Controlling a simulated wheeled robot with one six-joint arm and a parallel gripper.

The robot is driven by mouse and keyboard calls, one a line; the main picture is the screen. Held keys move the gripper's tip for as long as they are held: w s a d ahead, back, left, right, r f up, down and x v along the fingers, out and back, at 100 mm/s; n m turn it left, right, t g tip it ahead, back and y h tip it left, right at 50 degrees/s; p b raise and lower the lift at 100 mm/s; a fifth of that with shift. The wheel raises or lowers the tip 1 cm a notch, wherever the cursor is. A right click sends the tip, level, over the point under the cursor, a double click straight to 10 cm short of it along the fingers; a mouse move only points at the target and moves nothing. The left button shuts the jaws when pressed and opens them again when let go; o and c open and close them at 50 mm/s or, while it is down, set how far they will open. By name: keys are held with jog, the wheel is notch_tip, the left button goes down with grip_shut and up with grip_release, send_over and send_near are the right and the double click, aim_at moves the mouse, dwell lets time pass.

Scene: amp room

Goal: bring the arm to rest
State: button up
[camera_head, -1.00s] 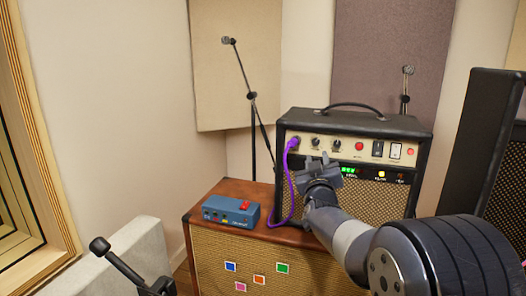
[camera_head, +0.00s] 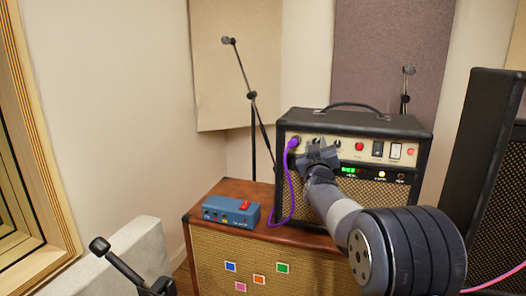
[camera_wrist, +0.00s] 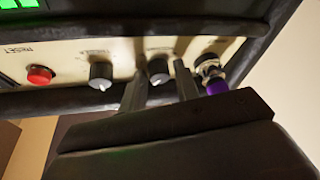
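My gripper (camera_head: 318,154) is in front of the control panel of the small black amp (camera_head: 421,152), near the knobs at its left. In the wrist view, my two fingers (camera_wrist: 160,88) stand apart with a gap and hold nothing. A grey knob (camera_wrist: 158,70) shows beyond the gap; I cannot tell whether a finger touches it. Another knob (camera_wrist: 101,76) and a red button (camera_wrist: 40,75) are to the left. A purple plug (camera_wrist: 216,87) is by the jack on the right. Its purple cable (camera_head: 291,190) hangs down in the head view.
The amp stands on a brown cabinet (camera_head: 203,250) beside a blue pedal box (camera_head: 231,211) with a red switch. A microphone stand (camera_head: 243,72) is behind. A tall black speaker (camera_head: 480,140) is close at the right.

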jog(key=n+y+p, duration=0.1)
jog(key=n+p, duration=0.1)
jog(key=n, duration=0.1)
jog(key=n+y+p, duration=0.1)
jog(key=shift+s+d+r+n+g+y, duration=0.2)
jog(key=shift+r+n+g+y, duration=0.1)
jog(key=shift+r+n+g, duration=0.1)
jog(key=n+y+p, duration=0.1)
jog(key=n+p, duration=0.1)
jog(key=p, duration=0.2)
jog(key=shift+g+p, duration=0.3)
jog(key=n+g+p, duration=0.1)
jog(key=n+p, duration=0.2)
jog(key=p, duration=0.3)
jog(key=shift+d+r+y, duration=0.1)
jog(key=shift+y, duration=0.3)
jog(key=shift+s+d+f+b, duration=0.15)
jog(key=shift+s+b, duration=0.15)
jog(key=shift+s, duration=1.1)
jog(key=shift+s+d+f+b, duration=0.15)
jog(key=shift+s+b, duration=0.1)
jog(key=shift+s, duration=1.15)
jog(key=shift+r, duration=0.1)
